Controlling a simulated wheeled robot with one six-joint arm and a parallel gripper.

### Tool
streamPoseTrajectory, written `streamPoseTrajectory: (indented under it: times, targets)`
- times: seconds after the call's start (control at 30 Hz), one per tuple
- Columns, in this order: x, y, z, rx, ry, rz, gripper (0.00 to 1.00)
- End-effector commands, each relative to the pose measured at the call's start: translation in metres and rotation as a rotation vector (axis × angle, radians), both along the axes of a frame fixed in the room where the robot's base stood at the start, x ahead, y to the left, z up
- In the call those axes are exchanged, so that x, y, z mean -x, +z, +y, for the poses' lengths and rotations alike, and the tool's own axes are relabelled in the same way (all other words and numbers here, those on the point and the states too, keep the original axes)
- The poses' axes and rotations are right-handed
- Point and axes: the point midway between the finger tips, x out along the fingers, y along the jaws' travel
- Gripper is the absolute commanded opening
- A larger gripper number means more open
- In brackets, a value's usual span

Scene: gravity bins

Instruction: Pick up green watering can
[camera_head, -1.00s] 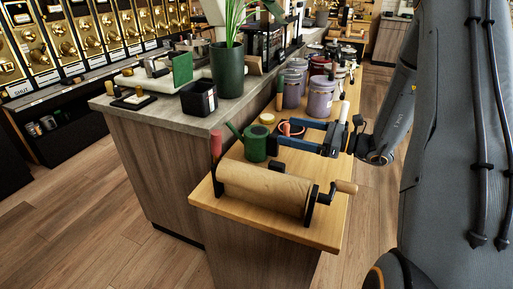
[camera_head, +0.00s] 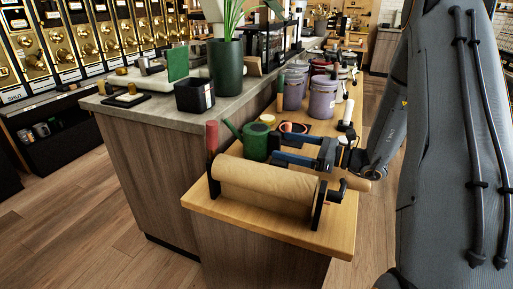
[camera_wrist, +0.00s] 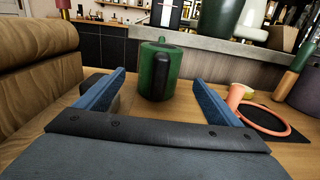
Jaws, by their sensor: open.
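The green watering can (camera_head: 255,141) stands upright on the wooden table, just behind the brown paper roll. In the wrist view the can (camera_wrist: 157,72) is straight ahead, with its dark handle facing me. My gripper (camera_head: 276,148) reaches in from the right, low over the table. Its two blue fingers (camera_wrist: 158,92) are open and spread wide. The can stands just beyond and between the fingertips; I see no contact. Part of the can's lower right side is hidden by a finger in the head view.
The paper roll (camera_head: 262,183) on its dark stand lies close along my gripper's left in the wrist view. A coral ring-shaped item (camera_wrist: 262,118) lies on a dark mat to the right. Purple canisters (camera_head: 322,97) stand farther back. The grey counter (camera_head: 150,112) rises behind the can.

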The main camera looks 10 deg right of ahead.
Motion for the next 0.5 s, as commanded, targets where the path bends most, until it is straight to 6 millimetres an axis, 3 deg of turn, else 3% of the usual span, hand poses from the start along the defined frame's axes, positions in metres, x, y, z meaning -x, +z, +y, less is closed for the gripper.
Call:
streamPoseTrajectory:
  times: [0.5]
  targets:
    - [-0.034, 0.0, 0.051, 0.001, 0.002, -0.001, 0.88]
